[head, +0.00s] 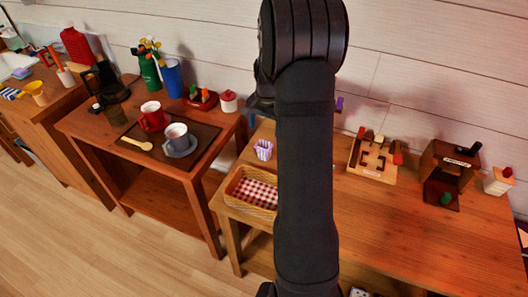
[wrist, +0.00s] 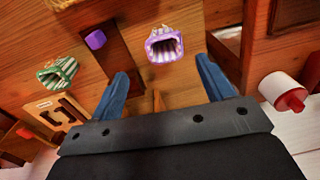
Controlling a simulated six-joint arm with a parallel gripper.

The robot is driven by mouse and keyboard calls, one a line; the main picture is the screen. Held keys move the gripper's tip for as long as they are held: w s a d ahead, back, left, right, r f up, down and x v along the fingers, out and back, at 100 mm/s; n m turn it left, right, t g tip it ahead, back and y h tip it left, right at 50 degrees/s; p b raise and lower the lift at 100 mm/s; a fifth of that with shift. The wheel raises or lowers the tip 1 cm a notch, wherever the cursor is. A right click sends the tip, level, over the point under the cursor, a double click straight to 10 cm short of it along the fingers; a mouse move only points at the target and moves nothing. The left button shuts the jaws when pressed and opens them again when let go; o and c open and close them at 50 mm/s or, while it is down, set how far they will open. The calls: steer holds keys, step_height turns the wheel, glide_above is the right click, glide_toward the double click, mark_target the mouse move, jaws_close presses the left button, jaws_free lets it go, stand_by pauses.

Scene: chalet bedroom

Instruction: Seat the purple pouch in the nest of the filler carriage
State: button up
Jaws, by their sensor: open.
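The purple pouch, a small purple-and-white striped cup shape with its open mouth showing, stands on the right table left of my arm in the head view (head: 263,149). In the wrist view the pouch (wrist: 164,45) lies just beyond my open gripper (wrist: 162,66), between the lines of its two blue fingers and apart from them. The gripper is empty. A dark wooden strip (wrist: 124,58) with a purple block (wrist: 96,39) runs beside the pouch; I cannot tell whether it belongs to the filler carriage. I cannot make out the nest. My arm hides the table's middle in the head view.
A green striped pouch (wrist: 57,74) stands left in the wrist view. A basket with checked cloth (head: 252,190), a grooved wooden board (head: 372,160) and a dark wooden box (head: 450,170) share the table. A red-lidded white jar (head: 228,102) stands nearby. The front right tabletop is clear.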

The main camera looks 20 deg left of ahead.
step_height(320, 180, down, 6)
steer(key=f, duration=0.1)
glide_above(262, 160)
steer(key=shift+f, duration=2.4)
steer(key=c, duration=1)
steer(key=shift+r, duration=0.1)
